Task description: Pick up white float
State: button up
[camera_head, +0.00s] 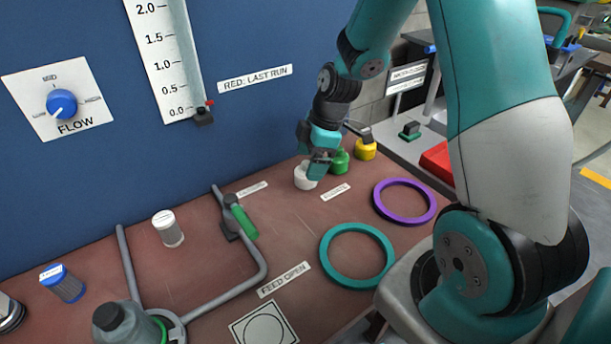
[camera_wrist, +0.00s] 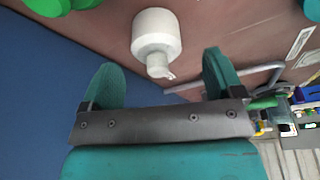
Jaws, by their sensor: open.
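The white float (camera_head: 304,178) stands on the red-brown bench top, close to the blue panel. In the wrist view the white float (camera_wrist: 156,38) is a short white cylinder with a narrower neck, lying beyond and between my two fingertips. My gripper (camera_head: 318,166) is just above and beside the float in the head view, partly covering it. In the wrist view my gripper (camera_wrist: 158,78) has its two green fingers spread apart with nothing between the pads. Whether a finger touches the float cannot be told.
A green float (camera_head: 340,161) and a yellow float (camera_head: 365,149) stand close to the right of the white one. A purple ring (camera_head: 404,201) and a teal ring (camera_head: 356,255) lie in front. A pipe with a green-handled valve (camera_head: 240,218) stands left. The blue panel (camera_head: 250,120) rises behind.

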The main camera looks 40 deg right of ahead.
aim_at(305, 169)
jog(key=x, duration=0.5)
jog(key=shift+w, duration=0.15)
jog(key=shift+r, duration=0.1)
jog(key=c, duration=1)
jog(key=shift+r, duration=0.1)
notch_tip(305, 169, up, 20)
jog(key=p, duration=0.1)
